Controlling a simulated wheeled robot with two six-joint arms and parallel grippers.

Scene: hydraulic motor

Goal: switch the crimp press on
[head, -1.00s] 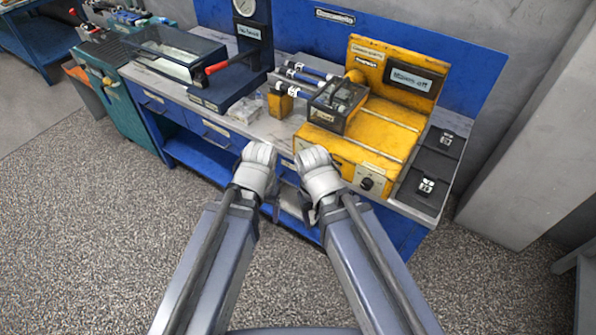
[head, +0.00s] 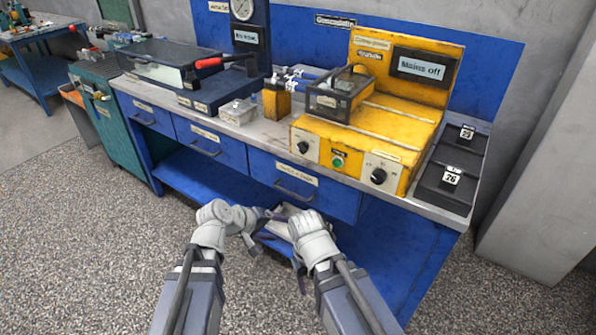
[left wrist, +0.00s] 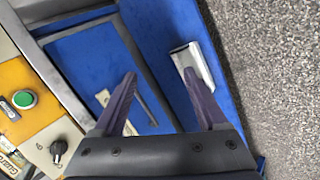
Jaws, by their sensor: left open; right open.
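The yellow machine (head: 385,125), which I take to be the crimp press, stands on the bench at the right. Its upright display (head: 422,67) reads "Mains off". Its front has a left knob (head: 303,147), a green button (head: 338,162) and a right knob (head: 379,177). The left wrist view shows the green button (left wrist: 23,99) and a black knob (left wrist: 58,148) at the left. My left gripper (left wrist: 160,75) is open and empty in front of the bench, apart from the controls. My right gripper (head: 290,258) is open, lower, beside it; its fingers are partly hidden.
Blue drawers with handles (head: 296,192) lie below the bench top. A white object (left wrist: 192,63) is on blue beneath. Black blocks (head: 448,180) flank the machine's right. A red-handled press (head: 222,80) and clear-lidded box (head: 160,62) stand left.

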